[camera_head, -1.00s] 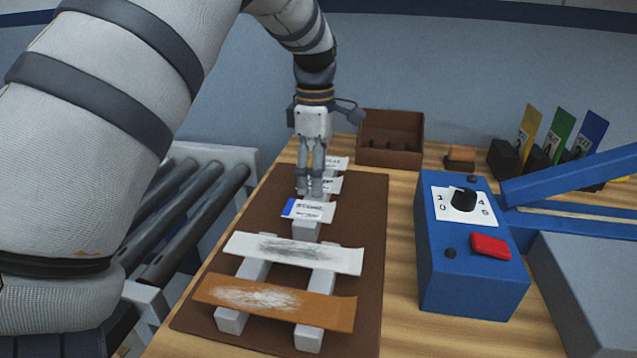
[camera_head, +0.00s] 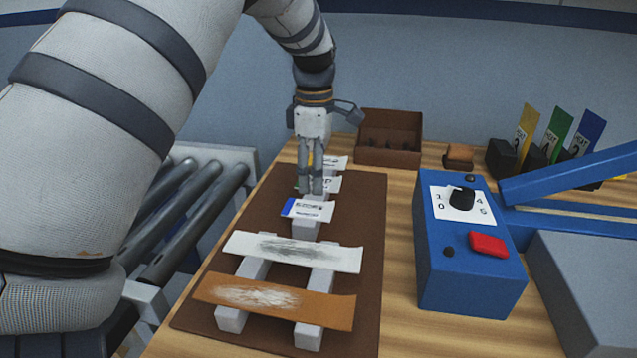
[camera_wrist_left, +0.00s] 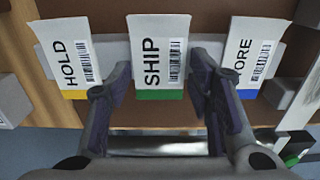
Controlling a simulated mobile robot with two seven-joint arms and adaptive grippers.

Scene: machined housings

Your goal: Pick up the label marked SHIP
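The SHIP label (camera_wrist_left: 157,62) is a white card with a barcode and a green lower band, at the middle of the left wrist view. In the head view it is the middle label (camera_head: 332,185), partly hidden by my left gripper (camera_head: 312,190). That gripper also shows in the left wrist view (camera_wrist_left: 162,80). Its fingers are apart, one on each side of the SHIP label's lower part. I cannot tell whether they touch it. The HOLD label (camera_wrist_left: 68,50), with a yellow band, is to its left. A blue-banded label ending in "ORE" (camera_wrist_left: 242,50) is to its right, partly covered by a finger.
A brown mat (camera_head: 370,210) holds the labels and, nearer, a white strip (camera_head: 335,257) and a brown strip (camera_head: 330,309) on blocks. A blue control box (camera_head: 470,275) stands right. A brown tray (camera_head: 390,155) is behind. Rollers (camera_head: 200,220) lie left.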

